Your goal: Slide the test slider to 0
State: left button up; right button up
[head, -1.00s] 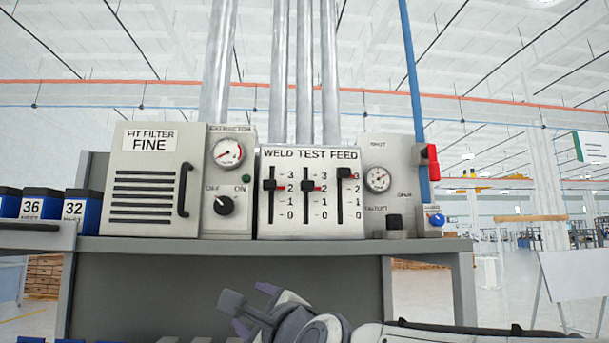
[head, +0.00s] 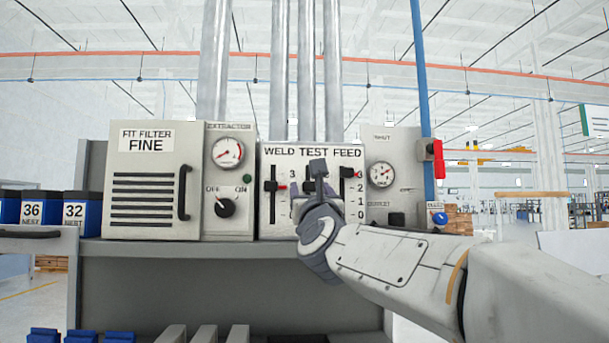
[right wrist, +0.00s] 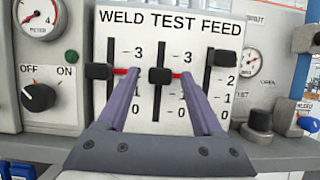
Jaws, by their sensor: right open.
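The white panel marked WELD TEST FEED (head: 272,218) has three vertical sliders with scales from 3 down to 0. In the right wrist view, the black test slider knob (right wrist: 160,76) is in the middle, near 2, beside a red mark. The weld knob (right wrist: 98,71) is also near 2; the feed knob (right wrist: 226,58) is near 3. My right gripper (right wrist: 161,74) is open, its purple fingers pointing at the panel, one on each side of the test knob. Contact cannot be told. In the head view, my right gripper (head: 318,175) largely hides the test slider. My left gripper is out of view.
Left of the panel are an extractor box with a dial knob (head: 225,207) and a filter box (head: 150,190). At right are a gauge (head: 381,174), a red valve handle (head: 437,158) and a blue knob (head: 439,218). A grey shelf (head: 180,249) runs below.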

jog(key=shift+w+r, duration=0.2)
jog(key=shift+w, duration=0.4)
grip_shut()
dwell(1.1)
